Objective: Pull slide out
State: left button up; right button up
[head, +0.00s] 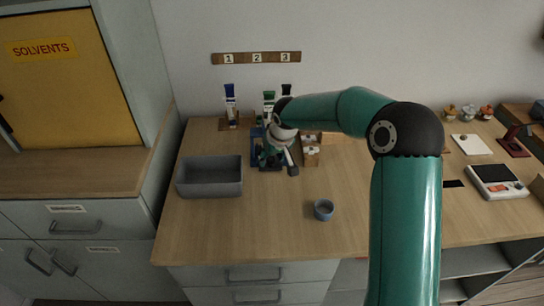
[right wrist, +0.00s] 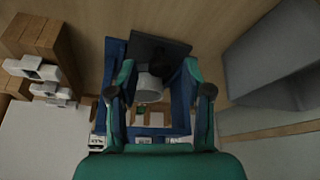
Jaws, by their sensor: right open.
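A blue-framed stand (head: 257,133) with a dark base is at the back of the bench in the head view, partly hidden by my right arm. In the right wrist view the blue frame (right wrist: 182,118) shows with a dark plate (right wrist: 165,48) and a pale grey round part (right wrist: 148,88). My right gripper (head: 283,160) is over this stand. In the right wrist view the open fingers of my right gripper (right wrist: 160,92) are on either side of the pale part; I cannot tell whether they touch it. I cannot make out a slide clearly. My left gripper is not in view.
A grey bin (head: 210,192) stands left of the stand. Upright tubes stand under a numbered strip (head: 256,58).

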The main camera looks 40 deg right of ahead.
grip_shut()
dwell(0.3)
jog(key=shift+a+f, duration=0.1)
